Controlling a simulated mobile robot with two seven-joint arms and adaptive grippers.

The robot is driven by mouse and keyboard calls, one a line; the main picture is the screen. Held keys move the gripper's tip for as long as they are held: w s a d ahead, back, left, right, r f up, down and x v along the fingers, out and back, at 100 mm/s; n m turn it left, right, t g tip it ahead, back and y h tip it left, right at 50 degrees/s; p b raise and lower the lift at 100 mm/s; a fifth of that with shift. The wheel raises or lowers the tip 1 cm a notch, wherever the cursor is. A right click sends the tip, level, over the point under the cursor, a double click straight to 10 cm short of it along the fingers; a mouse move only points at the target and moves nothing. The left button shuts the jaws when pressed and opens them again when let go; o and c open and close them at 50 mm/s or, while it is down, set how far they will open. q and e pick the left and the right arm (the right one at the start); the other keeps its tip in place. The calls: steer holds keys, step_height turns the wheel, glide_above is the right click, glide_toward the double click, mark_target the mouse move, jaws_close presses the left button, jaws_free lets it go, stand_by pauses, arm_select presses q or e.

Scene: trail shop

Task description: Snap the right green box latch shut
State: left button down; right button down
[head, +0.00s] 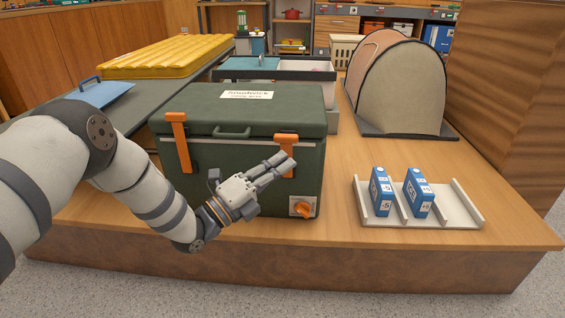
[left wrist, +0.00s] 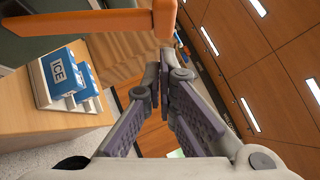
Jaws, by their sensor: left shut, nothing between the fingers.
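The dark green box (head: 235,160) stands on the wooden counter with its lid down. Its right orange latch (head: 286,139) is at the right of the front face, partly hidden by my fingers. The latch also shows as an orange bar with a bent end along the top of the left wrist view (left wrist: 85,21). Whether it is fastened, I cannot tell. The left orange latch (head: 179,142) lies over the lid edge and front. My left gripper (head: 282,162) is shut and empty, its fingertips at the right latch; contact is unclear. The fingertips also show in the left wrist view (left wrist: 167,66). My right gripper is not in view.
An orange knob (head: 303,208) sits low on the box front. A white rack (head: 447,214) with two blue ice packs (head: 418,192) stands to the right. A tent-shaped dome (head: 397,90) is behind it. The counter between box and rack is clear.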

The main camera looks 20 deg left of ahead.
mark_target(283, 136)
arm_select(q)
steer(key=shift+w+a+r, duration=0.15)
steer(key=shift+w+r, duration=0.1)
steer(key=shift+w, duration=0.2)
steer(key=shift+w+a+r, duration=0.15)
steer(key=shift+w+r, duration=0.05)
steer(key=shift+w, duration=0.25)
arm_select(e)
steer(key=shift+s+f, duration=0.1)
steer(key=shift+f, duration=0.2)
